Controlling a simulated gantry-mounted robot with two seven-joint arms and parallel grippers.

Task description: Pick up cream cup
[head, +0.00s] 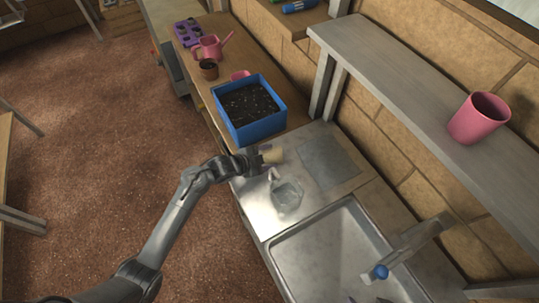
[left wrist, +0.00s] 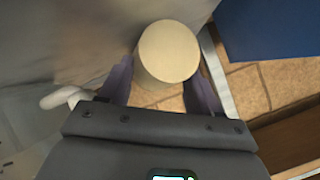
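The cream cup (head: 273,156) is at the end of my left arm, over the metal counter beside the sink. My left gripper (head: 259,157) has its fingers around it. In the left wrist view the cup (left wrist: 168,50) shows a round, pale, flat end between the two dark fingers of the left gripper (left wrist: 160,84). My right gripper is not in view.
A blue box of soil (head: 250,108) stands close behind the left gripper. A clear glass vessel (head: 286,195) is on the counter (head: 262,224) in front, near the sink (head: 335,250). A pink cup (head: 478,118) stands on the right shelf. A pink watering can (head: 208,48) is farther back.

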